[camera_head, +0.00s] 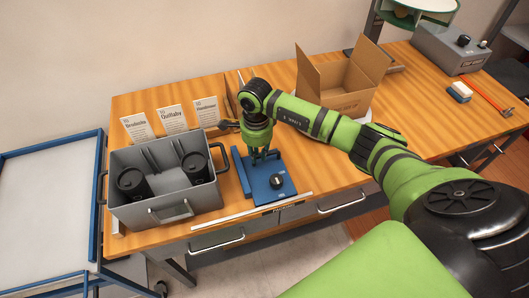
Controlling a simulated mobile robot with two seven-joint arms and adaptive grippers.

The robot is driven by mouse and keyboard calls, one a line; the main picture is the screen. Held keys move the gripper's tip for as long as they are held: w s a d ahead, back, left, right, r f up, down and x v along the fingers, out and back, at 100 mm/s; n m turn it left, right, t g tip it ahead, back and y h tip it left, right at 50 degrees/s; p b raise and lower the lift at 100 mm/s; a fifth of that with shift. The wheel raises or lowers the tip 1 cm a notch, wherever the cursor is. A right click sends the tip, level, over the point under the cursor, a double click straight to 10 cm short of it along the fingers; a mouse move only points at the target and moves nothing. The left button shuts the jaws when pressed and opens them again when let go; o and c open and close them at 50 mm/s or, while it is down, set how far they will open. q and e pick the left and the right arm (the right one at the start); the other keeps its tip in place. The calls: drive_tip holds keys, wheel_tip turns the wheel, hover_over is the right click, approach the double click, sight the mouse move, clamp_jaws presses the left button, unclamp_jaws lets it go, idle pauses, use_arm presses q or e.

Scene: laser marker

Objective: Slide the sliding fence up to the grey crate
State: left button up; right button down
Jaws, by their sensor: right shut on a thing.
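The grey crate (172,211) stands at the left of the wooden table, with two black tumblers in it. Just right of it is a blue fixture plate (283,188) with a black knob. The sliding fence (240,172) looks to be the upright blue bar along the plate's left side, a small gap from the crate. My right gripper (261,155) points down at the plate's back edge, with its fingers closed. The fingers and the arm partly hide what they grip, which appears to be part of the fence. My left gripper is out of view.
Name cards (172,118) stand behind the crate. An open cardboard box (343,83) is behind my right arm. A white strip (251,210) lies along the table's front edge. A grey device (450,48) stands far right, and a blue-framed cart (45,200) is left.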

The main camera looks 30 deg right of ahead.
sight(242, 164)
drive_tip(key=a+b, duration=0.1)
drive_tip(key=a, duration=0.1)
drive_tip(key=w+a, duration=0.1)
drive_tip(key=a, duration=0.2)
drive_tip(key=shift+w+b, duration=0.1)
drive_tip(key=shift+b, duration=0.25)
drive_tip(key=shift+a, duration=0.1)
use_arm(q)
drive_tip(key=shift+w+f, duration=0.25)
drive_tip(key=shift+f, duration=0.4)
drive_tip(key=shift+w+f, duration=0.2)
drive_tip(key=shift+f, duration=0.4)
use_arm(e)
drive_tip(key=c, duration=1.2)
unclamp_jaws()
drive_tip(key=shift+o, duration=0.2)
drive_tip(key=shift+d, duration=0.2)
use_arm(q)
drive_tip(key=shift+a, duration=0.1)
use_arm(e)
drive_tip(key=shift+r, duration=0.15)
wheel_tip(242, 164, up, 12)
